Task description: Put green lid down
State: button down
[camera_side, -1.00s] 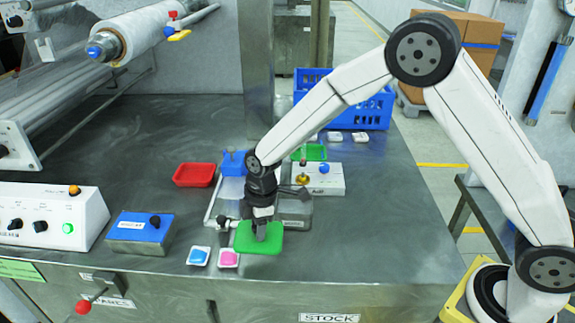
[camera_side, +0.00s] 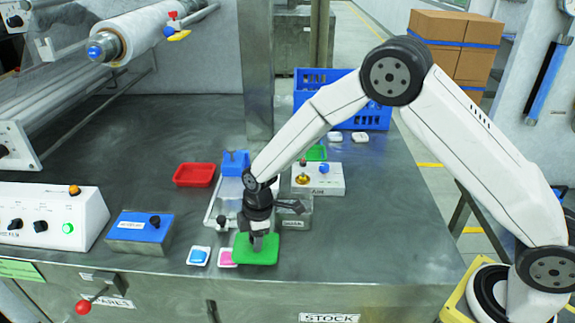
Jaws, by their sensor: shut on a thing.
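The green lid (camera_side: 266,256) is a flat rounded rectangle at the front of the grey metal table. My gripper (camera_side: 257,243) is directly above it, pointing down and shut on its top. The lid looks level and very close to the tabletop; I cannot tell whether it touches. Its left edge overlaps the view of a small white tray with a pink piece (camera_side: 227,257).
A white tray with a blue piece (camera_side: 198,256) lies to the left. A blue box with a black knob (camera_side: 140,232) is farther left. A red tray (camera_side: 194,175), a grey box (camera_side: 297,213) and a white block (camera_side: 318,179) stand behind. The table's right front is clear.

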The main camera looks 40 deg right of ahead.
aim_at(266, 243)
jog(key=shift+f, duration=0.1)
jog(key=shift+c, duration=1.6)
grip_release()
notch_tip(266, 243, up, 12)
jog(key=d, duration=0.1)
jog(key=shift+s+d, duration=0.15)
jog(key=shift+s, duration=0.1)
jog(key=s+d+m+t, duration=0.1)
jog(key=s+d+m, duration=0.6)
jog(key=s, duration=0.2)
jog(key=s+d+m+t+h, duration=0.1)
jog(key=s+d+m, duration=0.6)
jog(key=s, duration=0.2)
jog(key=shift+s, duration=0.35)
